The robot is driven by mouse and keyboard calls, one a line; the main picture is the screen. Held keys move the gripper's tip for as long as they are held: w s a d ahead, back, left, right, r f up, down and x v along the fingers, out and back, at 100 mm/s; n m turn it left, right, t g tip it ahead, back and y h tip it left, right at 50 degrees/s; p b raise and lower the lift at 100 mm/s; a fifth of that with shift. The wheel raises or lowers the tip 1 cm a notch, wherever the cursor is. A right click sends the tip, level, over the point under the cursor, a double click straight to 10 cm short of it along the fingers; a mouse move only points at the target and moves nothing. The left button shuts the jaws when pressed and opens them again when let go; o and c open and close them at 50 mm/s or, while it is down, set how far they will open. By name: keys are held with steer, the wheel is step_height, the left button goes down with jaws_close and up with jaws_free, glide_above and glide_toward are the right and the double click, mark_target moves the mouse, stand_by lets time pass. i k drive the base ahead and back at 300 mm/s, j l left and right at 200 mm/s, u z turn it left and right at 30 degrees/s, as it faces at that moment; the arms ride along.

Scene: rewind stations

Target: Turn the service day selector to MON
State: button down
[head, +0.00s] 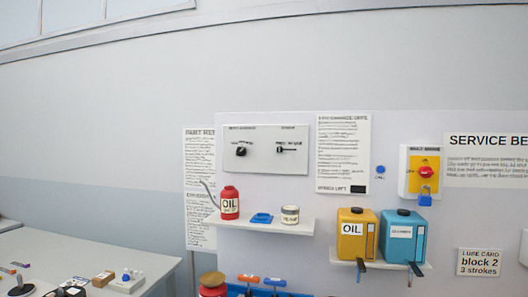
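A pale selector panel (265,149) is fixed on the wall board, in the middle of the head view. It carries a black left knob (240,151) and a smaller black right knob (281,150) with a thin pointer or line to its right. The lettering above and around both knobs is too small to read. I cannot tell which knob is the service day selector, where MON is, or which day is set. My gripper is not in view.
Below the panel, a shelf (262,225) holds a red oil can (229,203), a blue item (261,218) and a small tin (290,215). Yellow (356,234) and blue (402,238) containers stand to the right. A red switch (425,172) has a blue padlock (425,196). A table (95,262) is lower left.

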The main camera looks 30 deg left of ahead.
mark_target(240, 151)
steer(key=j+u, duration=0.1)
steer(key=j, duration=0.4)
steer(key=i+j+u, duration=0.15)
steer(key=j, duration=0.4)
steer(key=i+j+u, duration=0.1)
steer(key=j, duration=0.4)
